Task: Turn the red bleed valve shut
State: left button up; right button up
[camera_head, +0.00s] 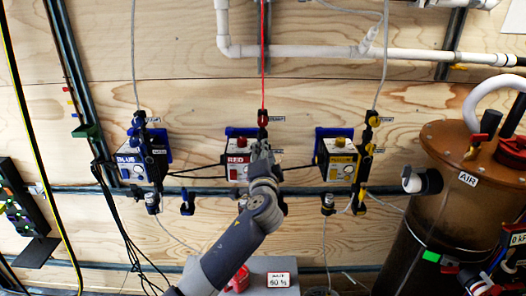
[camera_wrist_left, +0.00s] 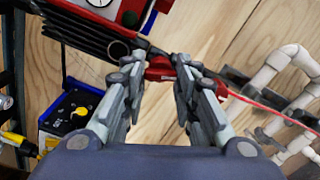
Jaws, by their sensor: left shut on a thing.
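The red unit (camera_head: 238,170), labelled RED, is on the plywood wall in the middle of the head view. Its red housing and gauge also show at the top left of the left wrist view (camera_wrist_left: 100,8). A red fitting (camera_head: 263,118) with a red line rising from it is beside the unit's upper right. My left gripper (camera_head: 262,150) reaches up from below to the unit's right side. In the left wrist view its fingers (camera_wrist_left: 168,66) are closed around a red valve part (camera_wrist_left: 160,70); the fingers partly hide it, and its handle angle is unclear.
A blue unit (camera_head: 134,168) is to the left and a yellow unit (camera_head: 338,163) to the right, joined by dark hoses. White pipes (camera_head: 310,51) run above. A brown tank (camera_head: 455,180) labelled AIR stands at the right. A grey box (camera_head: 270,265) is below.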

pick_arm(q)
jog(key=shift+m+p, duration=0.8)
jog(key=shift+m, duration=1.4)
jog(key=o, duration=1.1)
jog(key=shift+d, duration=0.1)
jog(key=shift+c, duration=0.2)
jog(key=s, duration=1.2)
jog(key=shift+f, duration=0.1)
